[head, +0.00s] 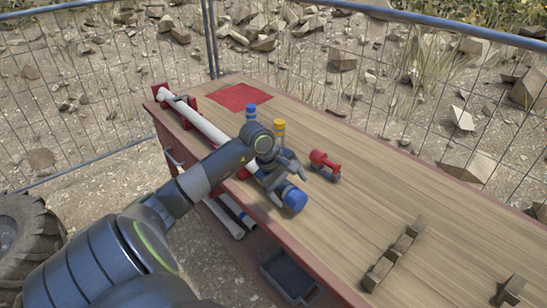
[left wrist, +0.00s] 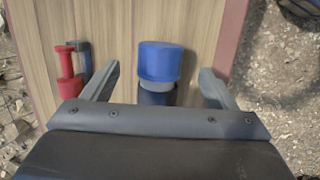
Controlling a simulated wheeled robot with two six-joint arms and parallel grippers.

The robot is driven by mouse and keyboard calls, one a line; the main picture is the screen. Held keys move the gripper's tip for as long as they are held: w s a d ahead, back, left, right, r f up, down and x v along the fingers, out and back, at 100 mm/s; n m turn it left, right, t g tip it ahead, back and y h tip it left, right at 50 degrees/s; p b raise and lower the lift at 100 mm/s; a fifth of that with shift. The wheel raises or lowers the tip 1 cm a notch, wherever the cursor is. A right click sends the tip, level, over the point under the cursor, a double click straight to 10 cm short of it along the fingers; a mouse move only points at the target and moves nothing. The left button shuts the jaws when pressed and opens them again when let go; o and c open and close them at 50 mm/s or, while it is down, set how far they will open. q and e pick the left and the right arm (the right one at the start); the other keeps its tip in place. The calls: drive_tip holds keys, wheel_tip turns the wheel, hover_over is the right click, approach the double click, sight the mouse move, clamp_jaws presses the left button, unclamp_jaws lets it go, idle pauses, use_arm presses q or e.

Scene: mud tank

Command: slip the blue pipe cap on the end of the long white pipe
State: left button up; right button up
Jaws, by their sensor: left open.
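The long white pipe (head: 207,127) lies along the table's left edge in red holders (head: 183,117). The blue pipe cap (head: 294,199) is near the table's front-left edge, roughly in line with the pipe. It also shows in the left wrist view (left wrist: 160,61), with a light grey band and a dark round part below it. My left gripper (head: 287,184) is open, its fingers on either side of the cap's line with gaps. My gripper and arm hide the pipe's near end, so I cannot tell if the cap sits on it. My right gripper is out of view.
A blue-topped piece (head: 250,111), a yellow-topped piece (head: 279,128) and a red tool (head: 324,163) stand beyond the gripper. A red mat (head: 240,96) lies at the back. Brown brackets (head: 396,255) are at the right. The middle right of the table is clear.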

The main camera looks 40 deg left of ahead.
use_arm(q)
drive_tip(key=b+v, duration=0.1)
drive_tip(key=v, duration=1)
drive_tip(key=shift+s+a+r, duration=0.1)
